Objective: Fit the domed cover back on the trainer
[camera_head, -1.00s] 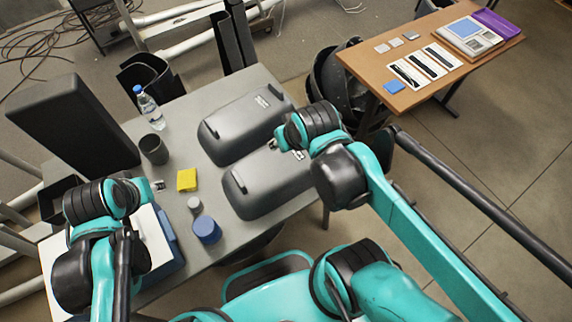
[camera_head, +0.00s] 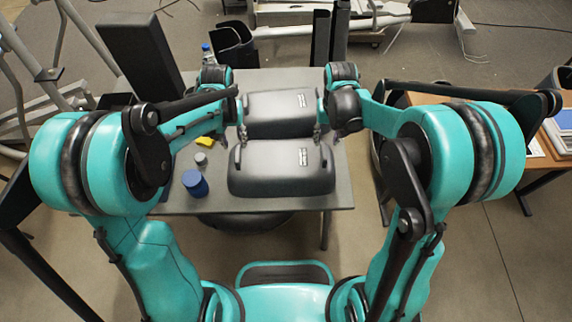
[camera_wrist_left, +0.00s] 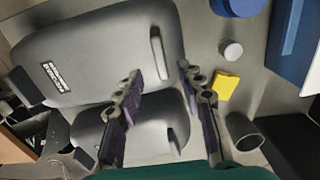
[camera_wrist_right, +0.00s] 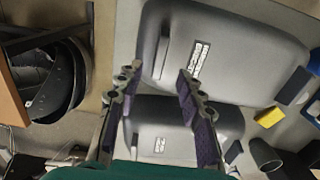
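Two grey domed covers lie side by side on the grey table: a nearer one (camera_head: 280,172) and a farther one (camera_head: 278,108). I cannot tell which machine part is the trainer's body.
A blue pot (camera_head: 195,184), small grey lid (camera_head: 200,159) and yellow block (camera_head: 208,141) stand left of the covers. A dark cup (camera_wrist_left: 243,130) and bottle (camera_head: 207,52) are farther back. A wooden table (camera_head: 540,150) stands right.

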